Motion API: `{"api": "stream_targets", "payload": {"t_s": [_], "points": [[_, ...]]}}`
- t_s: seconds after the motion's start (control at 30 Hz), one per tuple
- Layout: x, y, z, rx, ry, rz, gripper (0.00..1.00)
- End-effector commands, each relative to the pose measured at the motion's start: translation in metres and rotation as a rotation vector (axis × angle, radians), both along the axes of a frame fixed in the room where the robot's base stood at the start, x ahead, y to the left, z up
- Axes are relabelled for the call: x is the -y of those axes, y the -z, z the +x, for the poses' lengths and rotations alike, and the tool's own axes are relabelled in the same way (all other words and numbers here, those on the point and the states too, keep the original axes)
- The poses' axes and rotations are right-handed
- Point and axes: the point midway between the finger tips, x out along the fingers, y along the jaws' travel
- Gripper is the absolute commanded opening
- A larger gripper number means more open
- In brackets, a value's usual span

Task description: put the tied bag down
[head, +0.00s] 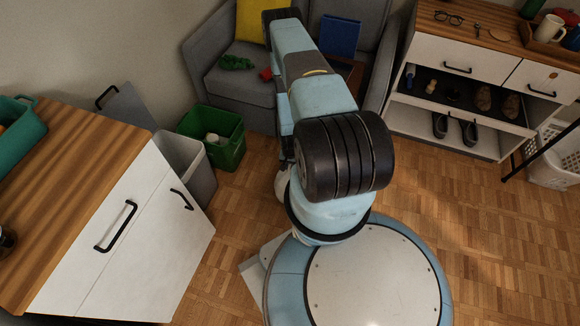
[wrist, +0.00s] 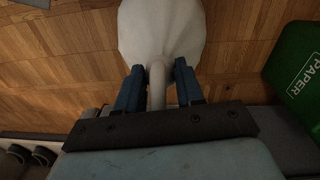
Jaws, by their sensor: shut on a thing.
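The tied bag (wrist: 160,35) is pale and full, at the top of the wrist view. My gripper (wrist: 158,80) is shut on its narrow neck, with one blue finger on each side. The bag's body bulges beyond the fingertips, over wooden floor. The upper end of the bag is cut off by the view's edge. In the head view my own arm covers the gripper, and only a small pale patch (head: 282,186) beside the arm may be part of the bag.
A green paper bin (head: 222,138) holding something pale stands left of my arm, beside a grey bin (head: 192,165). A grey armchair (head: 240,75) is behind. A wood-topped cabinet (head: 85,150) is at left, and a shoe cabinet (head: 470,65) at right. Floor (head: 490,240) at right is clear.

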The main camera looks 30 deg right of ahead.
Motion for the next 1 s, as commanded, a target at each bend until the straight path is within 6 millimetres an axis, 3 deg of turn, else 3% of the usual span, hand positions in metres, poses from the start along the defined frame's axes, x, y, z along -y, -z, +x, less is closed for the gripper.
{"api": "stream_targets", "payload": {"t_s": [0.03,0.07,0.3,0.67,1.0], "points": [[0.000,0.001,0.000,0.000,0.000,0.000,0.00],[0.000,0.001,0.000,0.000,0.000,0.000,0.38],[0.000,0.001,0.000,0.000,-0.001,0.000,0.61],[-0.001,-0.003,0.000,0.000,-0.001,0.000,0.62],[-0.002,-0.050,0.002,0.002,-0.003,-0.001,0.62]]}}
